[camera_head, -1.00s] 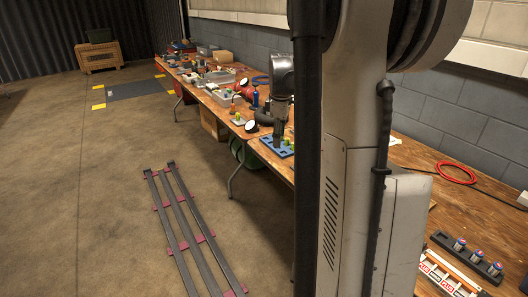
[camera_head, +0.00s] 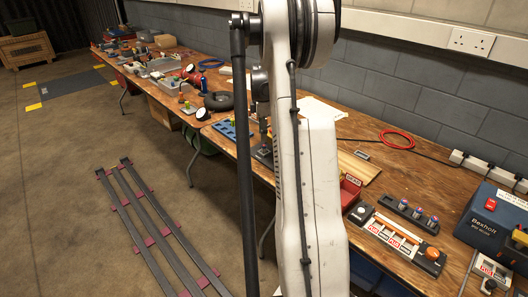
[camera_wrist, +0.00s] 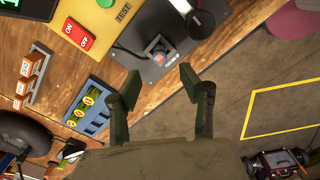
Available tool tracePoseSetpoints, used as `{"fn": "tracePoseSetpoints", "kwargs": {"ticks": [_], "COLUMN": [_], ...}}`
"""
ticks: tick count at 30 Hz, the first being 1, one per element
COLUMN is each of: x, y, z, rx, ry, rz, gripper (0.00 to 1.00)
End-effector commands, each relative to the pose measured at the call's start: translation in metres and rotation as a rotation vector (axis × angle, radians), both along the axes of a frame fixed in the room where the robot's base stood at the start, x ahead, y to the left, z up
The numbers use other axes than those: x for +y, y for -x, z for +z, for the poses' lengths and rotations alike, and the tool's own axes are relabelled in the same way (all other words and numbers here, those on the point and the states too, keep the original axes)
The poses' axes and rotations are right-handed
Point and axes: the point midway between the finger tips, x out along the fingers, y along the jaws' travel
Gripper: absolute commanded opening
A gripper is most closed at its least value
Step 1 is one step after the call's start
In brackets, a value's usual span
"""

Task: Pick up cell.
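In the head view my gripper is mostly hidden behind my own arm, above the bench near a dark grey block. Several similar cells (camera_head: 417,213) with red and blue tops stand in a black holder (camera_head: 391,203) at the right of the bench.
The wooden bench (camera_head: 350,120) runs along the grey wall. A blue rack (camera_wrist: 89,108) and an ON/OFF switch box (camera_wrist: 82,33) lie near the plate. A red cable coil (camera_head: 397,139) and a blue Besholt unit (camera_head: 486,222) are further right.

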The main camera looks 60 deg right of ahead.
Motion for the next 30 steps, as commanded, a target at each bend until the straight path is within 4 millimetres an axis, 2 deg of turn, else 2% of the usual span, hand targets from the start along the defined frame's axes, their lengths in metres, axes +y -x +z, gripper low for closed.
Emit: {"fn": "tracePoseSetpoints", "kwargs": {"ticks": [3,11,21,28,30], "x": [0.000,-0.001,-0.003,-0.003,-0.003], "y": [0.000,0.001,0.004,0.004,0.004], "z": [-0.012,-0.025,-0.067,-0.068,-0.068], "rx": [0.000,0.000,0.000,0.000,0.000], "ry": [0.000,0.000,0.000,0.000,0.000], "rz": [0.000,-0.001,0.000,0.000,0.000], "gripper": [0.40,0.40,0.40,0.40,0.31]}}
